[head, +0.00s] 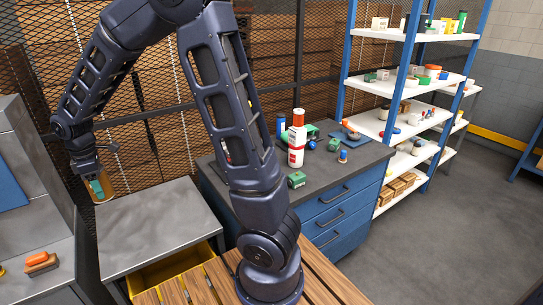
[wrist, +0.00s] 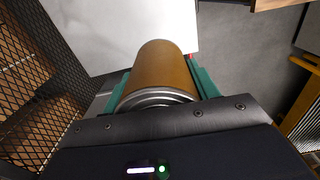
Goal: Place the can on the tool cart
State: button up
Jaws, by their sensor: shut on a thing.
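The can (wrist: 162,72) is a brown cylinder with a silver rim, seen end-on in the wrist view. My gripper (wrist: 163,85) is shut on it, with a green finger on each side. In the head view my gripper (head: 97,187) holds the can (head: 106,188) at the left, near the far left corner of the tool cart (head: 160,225). The cart has a bare grey metal top and a yellow inside below. In the wrist view the cart's pale top (wrist: 105,25) lies beyond the can. The gap between can and top cannot be judged.
A blue workbench (head: 340,205) right of the cart carries a red and white bottle (head: 297,145) and several small items. A grey unit (head: 35,235) with an orange-handled brush (head: 40,262) stands left. Wire mesh (head: 160,100) rises behind. Loaded shelves (head: 410,80) stand at the right.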

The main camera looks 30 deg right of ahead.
notch_tip(320, 180, up, 16)
jog(key=w+d+m, duration=0.2)
jog(key=w+d, duration=0.3)
jog(key=d, duration=0.5)
jog(key=w+d+m, duration=0.2)
jog(key=w+d, duration=0.2)
jog(key=d, duration=0.5)
jog(key=w+d+m, duration=0.1)
jog(key=w+d, duration=0.4)
jog(key=d, duration=0.5)
jog(key=s+d+m, duration=0.2)
jog(key=d+m, duration=0.1)
jog(key=d, duration=1.2)
jog(key=s+d+m, duration=0.2)
jog(key=d, duration=1.2)
jog(key=s+d+m, duration=0.3)
jog(key=s+d, duration=0.8)
jog(key=d, duration=0.3)
jog(key=s+d+m, duration=0.3)
jog(key=s+d, duration=0.8)
jog(key=d, duration=0.3)
jog(key=f, duration=3.1)
jog(key=shift+a, duration=0.25)
jog(key=shift+f, duration=0.1)
